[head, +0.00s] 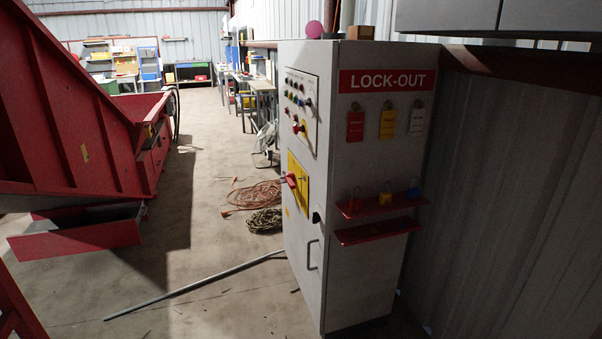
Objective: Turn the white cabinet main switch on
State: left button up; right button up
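The white cabinet (357,244) stands right of the middle, its front seen at a steep angle from the right side. On its front is a yellow plate (296,172) with a red main switch handle (290,181); the angle is too steep to tell its position for sure. Above it, a smaller red and yellow switch (299,127) sits below rows of coloured buttons and lamps (298,91). A black latch (317,217) and a pull handle (311,254) are lower on the door. Neither of my grippers is in view.
The cabinet's side has a lock-out sign (388,80), hanging tags (387,124) and red shelves with padlocks (382,203). A grey pipe (195,285) and coiled cables (257,196) lie on the floor before the cabinet. A big red machine (70,110) stands left; open floor lies between.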

aim_at(290, 178)
jog(key=i+j+u, duration=0.1)
jog(key=i+j, duration=0.75)
jog(key=i, duration=0.25)
jog(key=u, duration=0.05)
